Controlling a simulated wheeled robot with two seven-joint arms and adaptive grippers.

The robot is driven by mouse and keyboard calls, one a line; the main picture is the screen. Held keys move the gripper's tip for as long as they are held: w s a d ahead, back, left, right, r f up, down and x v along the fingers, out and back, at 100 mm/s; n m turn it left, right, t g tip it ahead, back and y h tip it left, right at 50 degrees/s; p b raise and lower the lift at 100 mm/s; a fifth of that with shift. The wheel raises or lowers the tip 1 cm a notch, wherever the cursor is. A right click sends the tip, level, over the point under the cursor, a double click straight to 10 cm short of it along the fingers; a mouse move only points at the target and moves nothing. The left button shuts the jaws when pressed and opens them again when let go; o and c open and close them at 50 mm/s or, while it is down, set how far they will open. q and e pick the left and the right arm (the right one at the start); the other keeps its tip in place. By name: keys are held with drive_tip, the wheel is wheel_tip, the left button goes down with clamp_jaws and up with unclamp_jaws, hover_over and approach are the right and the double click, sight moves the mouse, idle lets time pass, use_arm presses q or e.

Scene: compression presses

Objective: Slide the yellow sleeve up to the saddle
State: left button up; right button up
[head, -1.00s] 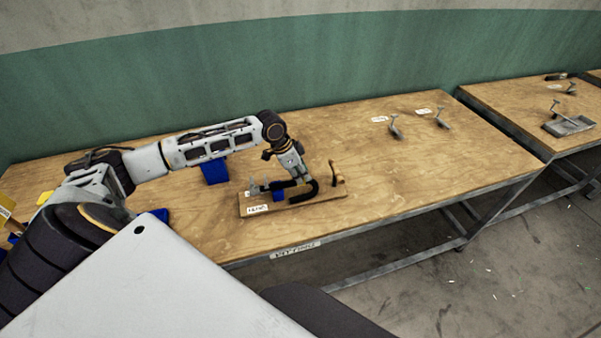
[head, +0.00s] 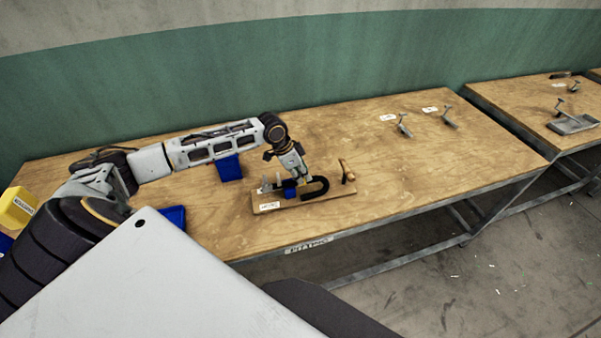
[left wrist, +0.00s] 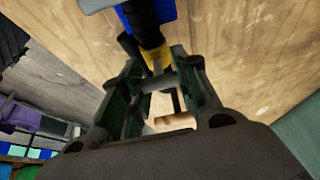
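A wooden board fixture (head: 335,196) stands on the bench with a blue block (head: 289,189), a bent black piece (head: 319,187) and small grey uprights. The yellow sleeve (left wrist: 156,58) shows in the left wrist view, just beyond and between my fingertips, next to a black rod-like part (left wrist: 140,30). In the head view only a small yellow patch shows under the gripper. My left gripper (head: 303,179) points down over the board's middle. In the left wrist view its fingers (left wrist: 163,72) stand apart. I cannot make out the saddle clearly. My right gripper is out of view.
A wood-tipped handle (head: 348,172) rises at the board's right end. Blue bins stand behind (head: 229,168) and to the left (head: 174,215), a yellow bin (head: 17,208) at far left. Grey clamps (head: 404,125) lie at the back right.

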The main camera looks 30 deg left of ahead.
use_arm(q)
drive_tip(key=o, duration=0.4)
drive_tip(key=shift+a, duration=0.1)
drive_tip(key=v, duration=1.2)
idle(0.3)
drive_tip(key=shift+c, duration=0.3)
